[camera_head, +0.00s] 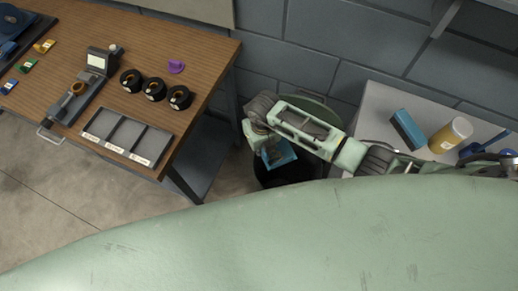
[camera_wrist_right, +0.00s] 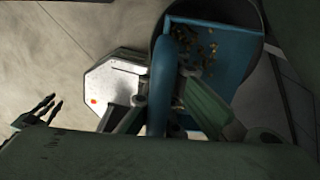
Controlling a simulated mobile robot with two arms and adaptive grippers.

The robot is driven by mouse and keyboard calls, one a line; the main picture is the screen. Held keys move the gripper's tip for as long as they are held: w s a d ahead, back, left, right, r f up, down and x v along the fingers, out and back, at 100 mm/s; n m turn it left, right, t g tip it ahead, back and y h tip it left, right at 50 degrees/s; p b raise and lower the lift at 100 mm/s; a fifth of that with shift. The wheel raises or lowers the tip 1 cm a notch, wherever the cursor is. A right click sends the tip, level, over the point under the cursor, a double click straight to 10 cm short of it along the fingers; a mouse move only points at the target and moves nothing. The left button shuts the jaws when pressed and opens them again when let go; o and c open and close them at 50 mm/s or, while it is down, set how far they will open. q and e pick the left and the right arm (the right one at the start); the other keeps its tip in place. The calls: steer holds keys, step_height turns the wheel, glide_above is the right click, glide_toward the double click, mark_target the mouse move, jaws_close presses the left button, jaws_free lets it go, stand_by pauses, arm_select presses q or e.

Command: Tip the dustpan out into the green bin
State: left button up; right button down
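The blue dustpan (camera_wrist_right: 228,43) holds small brownish debris (camera_wrist_right: 208,50) in its pan in the wrist view. My right gripper (camera_wrist_right: 165,98) is shut on the dustpan's blue handle (camera_wrist_right: 162,65). In the head view the dustpan (camera_head: 279,152) is over the mouth of the bin, partly hidden by my right gripper (camera_head: 262,143). The bin (camera_head: 268,173) looks dark inside, with a dull green rim (camera_head: 328,107) behind my arm; its dark opening (camera_wrist_right: 235,10) also shows in the wrist view. My left gripper (camera_wrist_right: 52,103) shows small in the wrist view, fingers apart and empty.
A wooden workbench (camera_head: 215,55) with a grey tray (camera_head: 125,138), black rings and a purple piece stands left of the bin. A light side table (camera_head: 375,105) at right carries a blue block (camera_head: 407,128), a yellow bottle (camera_head: 450,135) and blue items. The wall is close behind.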

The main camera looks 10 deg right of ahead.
mark_target(275, 154)
steer(key=m, duration=0.1)
steer(key=s+f+m+y, duration=0.1)
steer(key=m, duration=0.1)
steer(key=shift+d+f, duration=0.15)
steer(key=shift+d, duration=0.05)
steer(key=y+b, duration=0.1)
steer(key=d+y+b, duration=0.1)
steer(key=y, duration=0.1)
steer(key=shift+d+f+t+b, duration=0.3)
steer(key=shift+f, duration=0.05)
steer(key=d+y+b, duration=0.1)
steer(key=b, duration=0.1)
steer(key=y+b, duration=0.2)
steer(key=b, duration=0.1)
steer(key=shift+s+d+f, duration=0.1)
steer(key=shift+s+d, duration=0.05)
steer(key=shift+d, duration=0.25)
steer(key=shift+d+y+b, duration=0.3)
steer(key=shift+y+b, duration=0.4)
steer(key=shift+b, duration=0.1)
steer(key=shift+r, duration=0.2)
steer(key=shift+d, duration=0.1)
steer(key=shift+r, duration=0.1)
